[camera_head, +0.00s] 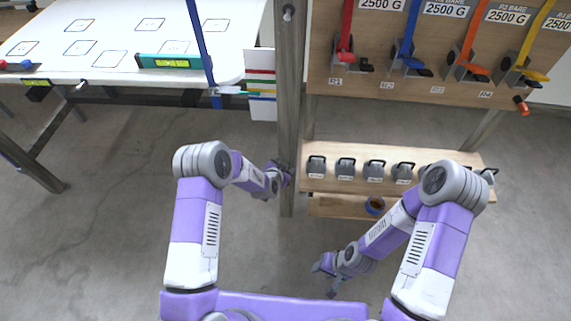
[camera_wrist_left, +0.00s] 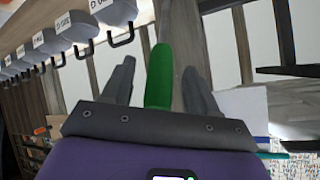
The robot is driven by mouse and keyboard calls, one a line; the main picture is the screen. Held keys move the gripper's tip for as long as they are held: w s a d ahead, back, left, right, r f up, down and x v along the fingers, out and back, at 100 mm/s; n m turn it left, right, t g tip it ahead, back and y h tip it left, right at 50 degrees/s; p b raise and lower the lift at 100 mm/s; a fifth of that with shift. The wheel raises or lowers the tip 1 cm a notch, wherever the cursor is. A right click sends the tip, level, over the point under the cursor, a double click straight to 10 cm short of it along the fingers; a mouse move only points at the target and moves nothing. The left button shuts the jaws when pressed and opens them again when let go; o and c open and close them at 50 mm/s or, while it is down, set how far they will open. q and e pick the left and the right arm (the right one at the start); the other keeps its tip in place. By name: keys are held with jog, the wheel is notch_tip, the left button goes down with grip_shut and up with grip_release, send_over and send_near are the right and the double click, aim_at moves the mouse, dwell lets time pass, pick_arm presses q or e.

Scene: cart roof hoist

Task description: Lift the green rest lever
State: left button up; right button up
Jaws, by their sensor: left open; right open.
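The green rest lever (camera_wrist_left: 160,78) shows in the left wrist view as a rounded green bar pointing up the picture. My left gripper (camera_wrist_left: 159,66) is open, with one dark finger on each side of the lever. Gaps show on both sides, so the fingers appear apart from it. The lever's lower end is hidden behind the gripper body. In the head view my left gripper (camera_head: 284,174) is at the grey upright post (camera_head: 289,110), and I cannot make out the lever there. My right gripper (camera_head: 327,270) is open and empty, low over the floor.
A wooden shelf (camera_head: 333,186) with several grey labelled weights is right of the post. Above it a board (camera_head: 405,90) carries red, blue, orange and yellow straps with levers. A white table (camera_head: 120,65) is at the upper left. Open floor (camera_head: 100,220) lies at the left.

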pick_arm(q)
jog(key=shift+p+v, duration=0.3)
jog(key=shift+v, duration=2.35)
